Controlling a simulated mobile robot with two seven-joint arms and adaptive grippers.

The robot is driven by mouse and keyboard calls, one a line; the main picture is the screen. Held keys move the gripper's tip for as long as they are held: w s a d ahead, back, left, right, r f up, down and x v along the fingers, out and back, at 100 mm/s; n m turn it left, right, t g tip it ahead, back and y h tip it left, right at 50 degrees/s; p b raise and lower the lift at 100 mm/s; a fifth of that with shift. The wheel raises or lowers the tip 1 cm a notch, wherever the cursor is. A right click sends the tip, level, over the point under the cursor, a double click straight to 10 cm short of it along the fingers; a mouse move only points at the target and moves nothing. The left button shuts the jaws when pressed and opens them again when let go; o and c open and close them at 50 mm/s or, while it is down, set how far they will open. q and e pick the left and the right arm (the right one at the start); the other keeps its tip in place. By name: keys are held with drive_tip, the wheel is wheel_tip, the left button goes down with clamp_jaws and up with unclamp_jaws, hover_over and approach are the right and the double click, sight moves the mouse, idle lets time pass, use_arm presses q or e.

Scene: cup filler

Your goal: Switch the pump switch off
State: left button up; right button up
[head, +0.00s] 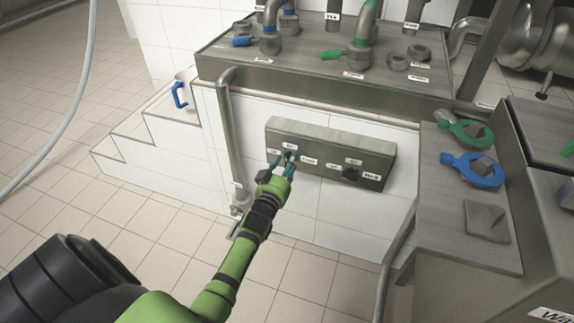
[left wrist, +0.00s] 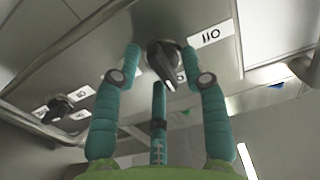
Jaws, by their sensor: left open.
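A grey control panel (head: 325,150) on the white tiled wall has two dark rotary knobs with small white labels around each. My left gripper (head: 282,163) is at the left knob (head: 288,154), which it partly hides in the head view. In the left wrist view the open teal fingers (left wrist: 161,54) stand on either side of that black knob (left wrist: 166,66), with a third finger below; contact cannot be told. The right knob (head: 349,174) stands free. The labels are too small to tell which knob is the pump switch. My right gripper is not in view.
A metal counter (head: 225,64) with pipes and valves juts out above the panel. A vertical pipe (head: 232,140) runs left of it. A metal cabinet with green (head: 466,132) and blue (head: 474,170) valve handles stands on the right. Tiled floor in front is open.

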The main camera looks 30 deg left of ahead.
use_arm(q)
clamp_jaws()
